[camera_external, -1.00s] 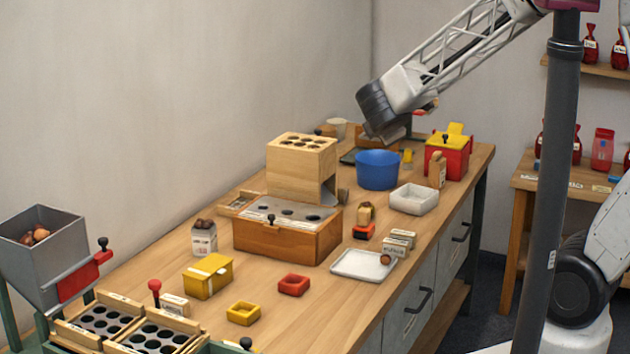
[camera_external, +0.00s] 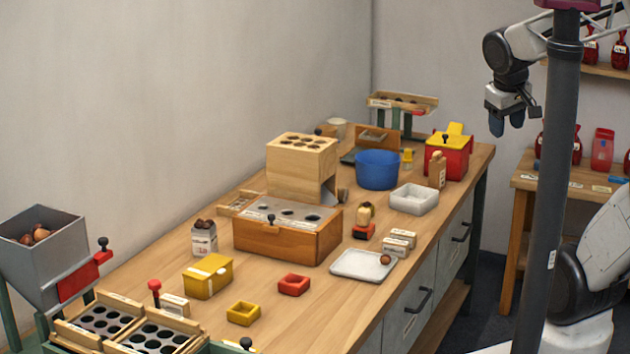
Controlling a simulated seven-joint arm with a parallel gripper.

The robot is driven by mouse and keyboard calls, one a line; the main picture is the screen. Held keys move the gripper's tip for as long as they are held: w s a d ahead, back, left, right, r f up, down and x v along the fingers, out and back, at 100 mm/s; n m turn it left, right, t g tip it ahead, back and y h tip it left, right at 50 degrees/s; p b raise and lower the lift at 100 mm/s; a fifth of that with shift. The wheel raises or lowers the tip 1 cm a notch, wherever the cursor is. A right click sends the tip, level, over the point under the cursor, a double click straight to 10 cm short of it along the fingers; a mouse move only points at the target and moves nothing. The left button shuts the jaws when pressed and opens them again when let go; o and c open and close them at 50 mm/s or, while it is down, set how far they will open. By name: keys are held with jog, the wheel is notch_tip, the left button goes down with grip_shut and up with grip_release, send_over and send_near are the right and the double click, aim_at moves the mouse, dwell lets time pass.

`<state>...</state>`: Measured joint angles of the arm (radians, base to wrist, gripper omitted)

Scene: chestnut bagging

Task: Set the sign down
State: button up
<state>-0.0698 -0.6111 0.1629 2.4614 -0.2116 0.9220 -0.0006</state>
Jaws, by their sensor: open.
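My gripper (camera_external: 507,120) hangs in the air beyond the right back corner of the workbench, beside the dark post. Its blue-tipped fingers point down and stand apart, with nothing visible between them. No object stands out clearly as the sign. A small tan labelled piece (camera_external: 437,170) stands upright on the bench by the red box, and a small yellow piece (camera_external: 407,158) stands beside the blue tub. I cannot tell whether either is the sign. My gripper is apart from both.
The workbench (camera_external: 300,318) holds a blue tub (camera_external: 377,171), a red and yellow box (camera_external: 447,160), a white tray (camera_external: 414,199) and a wooden block with holes (camera_external: 301,168). A raised wooden rack (camera_external: 403,103) stands at the back. A dark post (camera_external: 553,180) rises at the right.

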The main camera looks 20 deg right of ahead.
jog(key=shift+s+a+r+m+y, duration=0.15)
jog(key=shift+s+m+y, duration=0.35)
jog(key=shift+s, duration=0.3)
jog(key=shift+s+r+m+y, duration=0.15)
jog(key=shift+s+m+y, duration=0.25)
jog(key=shift+s+m, duration=0.3)
